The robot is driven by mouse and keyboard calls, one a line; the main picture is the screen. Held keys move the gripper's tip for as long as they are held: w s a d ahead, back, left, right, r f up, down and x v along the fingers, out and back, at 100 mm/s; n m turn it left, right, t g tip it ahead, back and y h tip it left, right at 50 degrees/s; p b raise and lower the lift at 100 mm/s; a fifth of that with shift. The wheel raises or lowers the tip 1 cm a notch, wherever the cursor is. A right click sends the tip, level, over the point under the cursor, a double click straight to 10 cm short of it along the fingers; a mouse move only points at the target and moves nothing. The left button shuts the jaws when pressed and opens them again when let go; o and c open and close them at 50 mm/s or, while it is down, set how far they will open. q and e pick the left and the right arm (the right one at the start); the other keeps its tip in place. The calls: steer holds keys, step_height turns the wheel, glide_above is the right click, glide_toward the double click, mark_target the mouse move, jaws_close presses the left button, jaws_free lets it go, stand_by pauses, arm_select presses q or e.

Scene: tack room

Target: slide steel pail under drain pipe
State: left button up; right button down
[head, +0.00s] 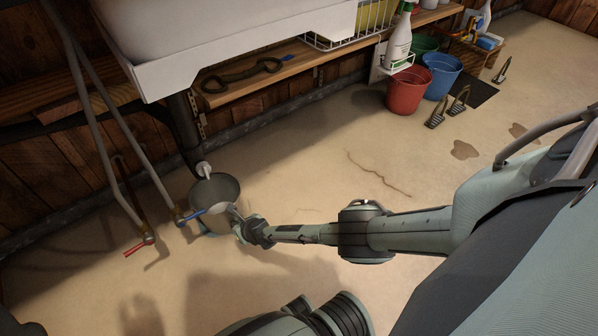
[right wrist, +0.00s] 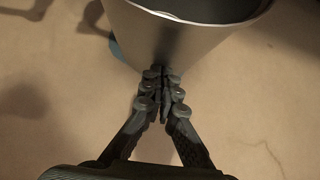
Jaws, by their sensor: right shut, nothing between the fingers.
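The grey steel pail (head: 202,192) stands upright on the floor below the sink. The dark drain pipe (head: 184,125) comes down from the sink and ends in a pale tip (head: 203,169) that overlaps the pail's far rim; I cannot tell whether it is over the opening. My right gripper (head: 238,224) is shut and empty at the pail's near side. In the right wrist view its fingertips (right wrist: 161,73) are at or against the outer wall of the pail (right wrist: 180,40); contact is not certain. My left gripper is not in view.
Two grey supply pipes with a blue-handled tap (head: 190,217) and a red-handled tap (head: 138,246) stand left of the pail. A red bucket (head: 407,90) and blue bucket (head: 441,76) stand at the back right. The floor right of the pail is mostly clear.

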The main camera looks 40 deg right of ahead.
steer(key=shift+r, duration=0.1)
steer(key=shift+s+d+r, duration=0.15)
steer(key=shift+s+r, duration=0.05)
steer(key=shift+r, duration=0.15)
steer(key=a+v, duration=0.1)
steer(key=v, duration=1)
steer(key=shift+s+d, duration=0.2)
steer(key=shift+d, duration=0.15)
steer(key=shift+s+f, duration=0.1)
